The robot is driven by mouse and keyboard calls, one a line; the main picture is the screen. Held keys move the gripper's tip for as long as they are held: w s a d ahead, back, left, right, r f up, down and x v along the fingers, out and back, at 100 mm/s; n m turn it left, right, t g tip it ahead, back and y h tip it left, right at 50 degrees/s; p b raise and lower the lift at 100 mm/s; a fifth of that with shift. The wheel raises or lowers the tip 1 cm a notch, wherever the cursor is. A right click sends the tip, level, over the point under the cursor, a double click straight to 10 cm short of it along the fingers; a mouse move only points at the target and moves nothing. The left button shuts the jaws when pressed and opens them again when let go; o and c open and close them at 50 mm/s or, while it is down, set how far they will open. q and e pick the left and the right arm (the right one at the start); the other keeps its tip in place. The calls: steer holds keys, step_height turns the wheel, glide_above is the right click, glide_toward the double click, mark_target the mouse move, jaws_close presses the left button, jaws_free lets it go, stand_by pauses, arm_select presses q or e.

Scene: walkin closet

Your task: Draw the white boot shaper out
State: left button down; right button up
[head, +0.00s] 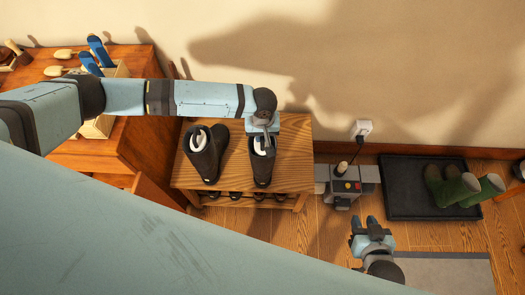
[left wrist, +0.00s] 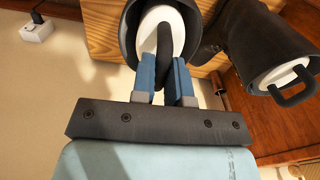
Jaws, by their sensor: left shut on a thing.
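Two dark boots stand on a wooden bench (head: 288,150), the left boot (head: 207,165) and the right boot (head: 262,172). A white boot shaper (head: 259,147) sits inside the right boot; it also shows in the left wrist view (left wrist: 175,22) with a dark loop handle. My left gripper (head: 268,140) is over that boot, its blue fingers (left wrist: 166,65) shut on the handle. A second white shaper (head: 196,139) with a dark handle sits in the left boot (left wrist: 255,50). My right gripper (head: 365,222) is low over the floor, fingers apart and empty.
A wooden cabinet (head: 140,150) with blue-handled things and brushes stands left of the bench. A grey device with buttons (head: 345,187) stands right of it. A black tray (head: 405,190) holds green boots (head: 450,187). The wall is close behind the bench.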

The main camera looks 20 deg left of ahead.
arm_select(q)
steer(key=shift+r+p, duration=1.1)
steer(key=shift+p, duration=0.35)
steer(key=shift+f, duration=0.15)
step_height(320, 180, down, 3)
steer(key=b, duration=0.4)
steer(key=shift+b, duration=0.3)
steer(key=shift+r, duration=0.25)
